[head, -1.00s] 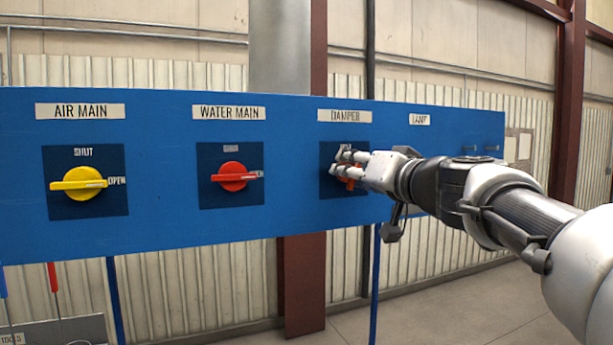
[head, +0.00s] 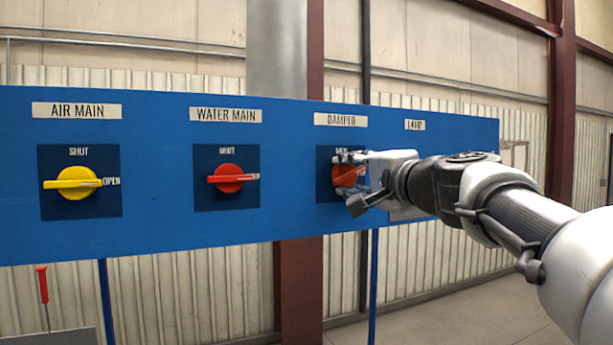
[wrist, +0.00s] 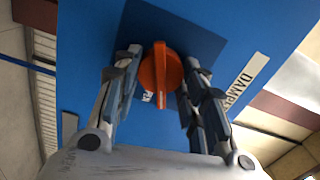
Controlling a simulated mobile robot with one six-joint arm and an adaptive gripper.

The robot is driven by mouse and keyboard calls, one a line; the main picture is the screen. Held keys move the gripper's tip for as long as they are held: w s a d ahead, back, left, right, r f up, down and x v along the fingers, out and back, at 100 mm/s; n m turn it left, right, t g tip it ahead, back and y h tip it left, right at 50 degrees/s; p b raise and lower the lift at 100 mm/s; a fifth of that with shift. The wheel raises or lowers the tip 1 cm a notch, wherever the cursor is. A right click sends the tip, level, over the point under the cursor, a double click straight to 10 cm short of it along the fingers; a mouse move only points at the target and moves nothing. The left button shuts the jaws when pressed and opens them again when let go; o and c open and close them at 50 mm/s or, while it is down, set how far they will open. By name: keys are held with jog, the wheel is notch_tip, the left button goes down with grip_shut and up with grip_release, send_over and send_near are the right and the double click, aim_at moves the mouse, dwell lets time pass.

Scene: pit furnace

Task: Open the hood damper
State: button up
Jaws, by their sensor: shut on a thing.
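The damper knob (head: 348,176) is an orange-red rotary handle on a dark square plate (head: 325,196), below the DAMPER label (head: 341,120) on the blue panel. My gripper (head: 350,157) reaches it from the right and is shut on it. In the wrist view, the knob (wrist: 160,70) sits between the two fingers of my gripper (wrist: 163,58), one on each side. Its raised bar points down the picture toward my palm. In the head view my fingers partly cover the knob and the plate's lettering, so its exact setting is hard to read.
The yellow AIR MAIN knob (head: 78,183) and the red WATER MAIN knob (head: 232,178) are left of the damper, both bars roughly level. The LAMP label (head: 415,125) is to the right, with my arm in front of that area.

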jog(key=m, duration=0.4)
jog(key=shift+m, duration=0.3)
dwell(0.5)
jog(key=o, duration=1.1)
jog(key=v, duration=0.7)
jog(key=shift+s+d, duration=0.1)
jog(key=shift+s, duration=0.15)
